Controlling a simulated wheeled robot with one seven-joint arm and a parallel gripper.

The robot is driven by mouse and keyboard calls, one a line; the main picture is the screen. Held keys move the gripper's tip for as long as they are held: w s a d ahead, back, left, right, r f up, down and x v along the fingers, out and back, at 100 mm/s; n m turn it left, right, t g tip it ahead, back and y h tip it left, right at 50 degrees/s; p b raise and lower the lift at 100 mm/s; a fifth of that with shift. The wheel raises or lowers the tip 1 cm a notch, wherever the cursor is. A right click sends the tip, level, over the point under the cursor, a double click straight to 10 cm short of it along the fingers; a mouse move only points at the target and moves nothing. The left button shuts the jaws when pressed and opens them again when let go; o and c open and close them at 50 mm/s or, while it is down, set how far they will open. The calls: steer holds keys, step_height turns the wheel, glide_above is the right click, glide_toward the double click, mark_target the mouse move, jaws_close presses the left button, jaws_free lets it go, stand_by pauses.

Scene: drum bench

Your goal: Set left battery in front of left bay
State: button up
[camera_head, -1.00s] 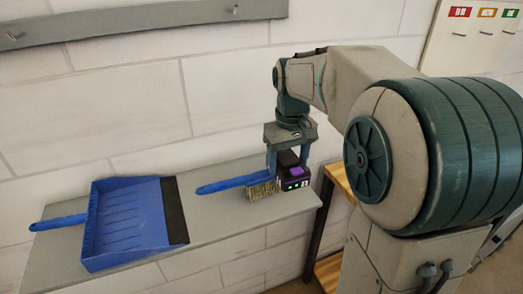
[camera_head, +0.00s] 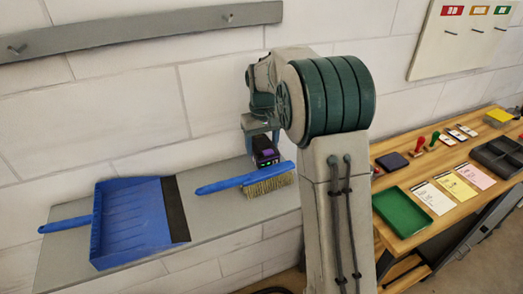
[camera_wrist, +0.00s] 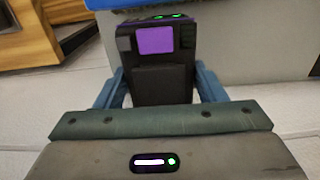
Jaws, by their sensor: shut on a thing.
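The battery is a black block with a purple patch and green lights. It shows behind the brush in the head view (camera_head: 265,152) and large in the wrist view (camera_wrist: 157,85). My gripper (camera_head: 261,138) is shut on it, with a blue finger on each side in the wrist view (camera_wrist: 158,90). The battery is close to the grey shelf's wall side; I cannot tell whether it touches the shelf. Its lower part is hidden by the brush in the head view. I cannot make out a bay in either view.
A blue brush (camera_head: 245,180) lies on the grey shelf (camera_head: 215,215), right of a blue dustpan (camera_head: 128,220). A wooden bench (camera_head: 405,175) at right holds a green tray (camera_head: 402,212), cards, stamps and a dark compartment tray (camera_head: 497,157).

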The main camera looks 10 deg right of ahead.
mark_target(262, 152)
step_height(262, 152, down, 3)
steer(key=shift+r+p, duration=0.15)
steer(key=shift+p, duration=0.2)
steer(key=shift+w+p, duration=0.15)
steer(key=shift+p, duration=0.15)
steer(key=shift+f, duration=0.35)
steer(key=shift+f, duration=0.2)
steer(key=o, duration=1.3)
steer(key=shift+r, duration=0.1)
